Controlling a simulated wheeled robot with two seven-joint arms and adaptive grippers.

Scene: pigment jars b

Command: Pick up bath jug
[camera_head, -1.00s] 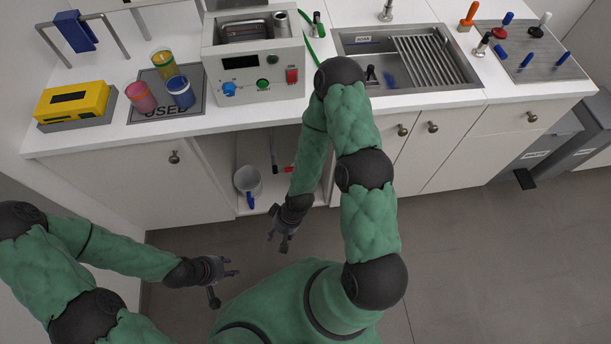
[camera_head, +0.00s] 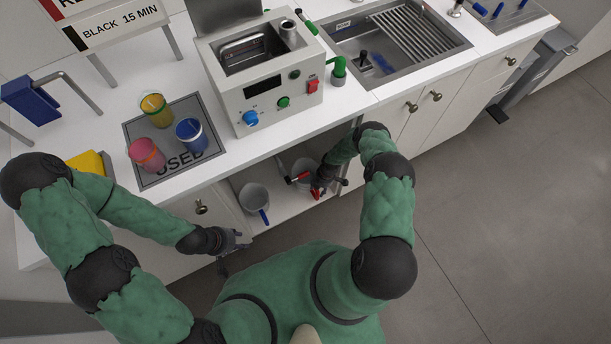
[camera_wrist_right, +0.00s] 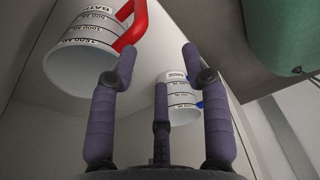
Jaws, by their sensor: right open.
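The bath jug (camera_wrist_right: 85,50) is white with a red handle and "BATH" and volume marks on its side. It fills the upper left of the right wrist view, apart from my fingers. In the head view the jug (camera_head: 303,170) stands in the open cabinet, with its red handle (camera_head: 298,180) partly beside my right gripper (camera_head: 319,187). In the right wrist view my right gripper (camera_wrist_right: 158,75) is open and empty, its left finger close to the red handle. My left gripper (camera_head: 236,250) is open and empty, low in front of the cabinet.
A second white jug with a blue handle (camera_head: 254,197) stands left in the cabinet; it also shows in the right wrist view (camera_wrist_right: 180,100). The cabinet's side wall and the counter edge are close to my right arm. A bath unit (camera_head: 262,85) stands on the counter above.

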